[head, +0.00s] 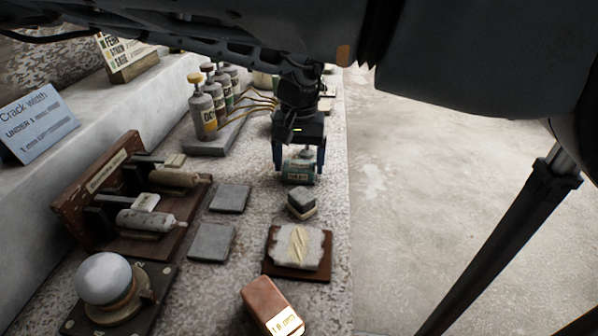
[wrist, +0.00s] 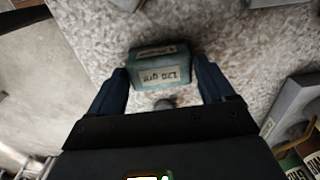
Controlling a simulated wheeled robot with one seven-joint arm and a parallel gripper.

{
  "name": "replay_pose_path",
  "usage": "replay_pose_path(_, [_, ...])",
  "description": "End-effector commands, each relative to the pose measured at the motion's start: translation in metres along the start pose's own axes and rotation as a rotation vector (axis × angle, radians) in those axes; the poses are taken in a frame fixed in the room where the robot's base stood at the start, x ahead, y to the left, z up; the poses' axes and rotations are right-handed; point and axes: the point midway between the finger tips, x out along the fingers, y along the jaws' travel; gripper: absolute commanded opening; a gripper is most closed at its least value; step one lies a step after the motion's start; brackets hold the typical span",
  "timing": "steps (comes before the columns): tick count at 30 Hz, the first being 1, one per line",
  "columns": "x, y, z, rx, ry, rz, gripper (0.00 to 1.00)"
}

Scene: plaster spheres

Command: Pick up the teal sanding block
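The teal sanding block (head: 298,171) is near the right edge of the stone bench, with a pale label on its side. In the wrist view the block (wrist: 163,68) shows its label, which reads 120 grit, upside down. A grey rounded knob (wrist: 164,103) shows at its near side. My gripper (head: 299,163) points down over the block, one blue finger on each side. The wrist view shows the fingers (wrist: 162,72) close to the block's two ends. I cannot tell whether they touch it. The block appears to rest on the bench.
A grey and cream block (head: 301,203) and a plaster sample on a brown board (head: 296,271) stand in front. Two grey tiles (head: 230,198) lie to the left. Bottles on a grey base (head: 215,140) stand behind left. The bench's right edge is close.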

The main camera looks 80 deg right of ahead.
Motion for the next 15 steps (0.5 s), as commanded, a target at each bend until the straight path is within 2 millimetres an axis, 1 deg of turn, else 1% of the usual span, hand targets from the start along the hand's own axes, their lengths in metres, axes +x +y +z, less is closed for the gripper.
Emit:
replay_pose_path(1, [0.0, 0.0, 0.0, 0.0, 0.0, 0.0, 0.77])
replay_pose_path(9, [-0.0001, 0.0, 0.0, 0.0, 0.0, 0.0, 0.51])
replay_pose_path(12, [-0.0002, 0.0001, 0.0, 0.0, 0.0, 0.0, 0.43])
replay_pose_path(15, [-0.0002, 0.0001, 0.0, 0.0, 0.0, 0.0, 0.43])
